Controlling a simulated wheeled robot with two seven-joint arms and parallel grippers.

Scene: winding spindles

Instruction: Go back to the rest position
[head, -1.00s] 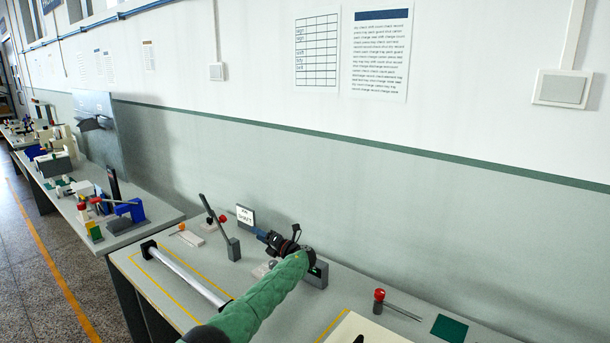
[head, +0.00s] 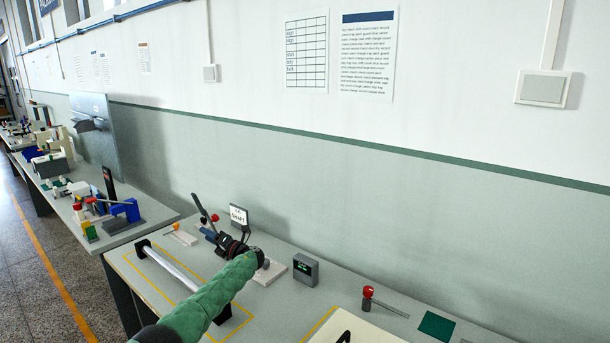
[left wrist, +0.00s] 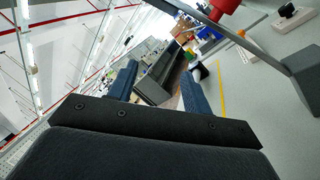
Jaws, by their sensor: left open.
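My left arm in its green sleeve reaches in from the bottom of the head view. Its gripper (head: 205,228) is over the back left of the near table, in front of the small SHAFT sign. In the left wrist view the two blue fingers (left wrist: 158,88) stand apart with nothing between them, so it is open and empty. A silver shaft (head: 175,266) lies on black supports inside a yellow outline, left of my arm. My right gripper does not show.
The SHAFT sign (head: 238,216), a grey box with a green display (head: 305,269) and a red-knobbed tool (head: 368,292) stand along the back. A green square (head: 436,326) lies at right. A cluttered table (head: 125,235) stands at left. A red-ended lever (left wrist: 223,8) is close to the left gripper.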

